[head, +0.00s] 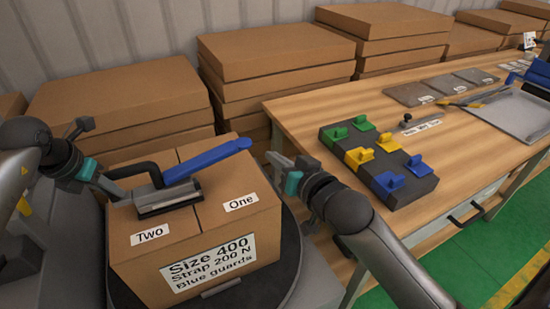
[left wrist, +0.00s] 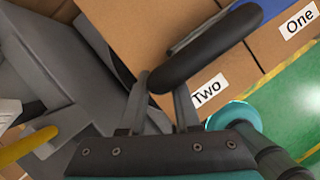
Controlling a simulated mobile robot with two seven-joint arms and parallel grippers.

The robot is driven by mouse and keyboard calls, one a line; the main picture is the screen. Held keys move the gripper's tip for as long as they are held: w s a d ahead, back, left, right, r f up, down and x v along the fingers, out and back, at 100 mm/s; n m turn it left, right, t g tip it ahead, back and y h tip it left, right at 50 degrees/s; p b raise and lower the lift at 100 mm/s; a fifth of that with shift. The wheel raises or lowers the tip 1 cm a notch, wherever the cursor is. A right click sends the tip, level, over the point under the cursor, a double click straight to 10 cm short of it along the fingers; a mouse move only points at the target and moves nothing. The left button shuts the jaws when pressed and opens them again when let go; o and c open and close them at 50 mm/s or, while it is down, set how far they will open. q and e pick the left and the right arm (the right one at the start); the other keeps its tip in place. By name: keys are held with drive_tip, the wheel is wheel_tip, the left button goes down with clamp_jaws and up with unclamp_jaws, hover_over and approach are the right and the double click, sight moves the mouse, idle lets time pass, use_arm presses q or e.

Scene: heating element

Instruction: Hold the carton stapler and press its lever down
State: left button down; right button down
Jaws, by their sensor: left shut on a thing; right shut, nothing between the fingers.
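The carton stapler (head: 170,196) lies on top of the brown carton (head: 185,258), with a grey metal base, a black handle (head: 135,170) and a blue lever (head: 207,160). The lever slopes up to the right and stands clear of the carton top. My left gripper (head: 113,188) is shut on the black handle; in the left wrist view the handle (left wrist: 205,48) passes between its fingers. My right gripper (head: 271,160) is shut and empty, to the right of the lever's end and apart from it.
The carton bears labels "Two" and "One" and stands on a dark round platform (head: 290,255). A wooden table (head: 305,105) at right holds a dark block (head: 405,190) with green, yellow and blue pieces, and a metal tray (head: 510,112). Stacked flat cartons (head: 275,52) stand behind.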

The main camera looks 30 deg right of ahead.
use_arm(q)
drive_tip(key=c, duration=0.5)
unclamp_jaws()
drive_tip(key=shift+c, duration=0.2)
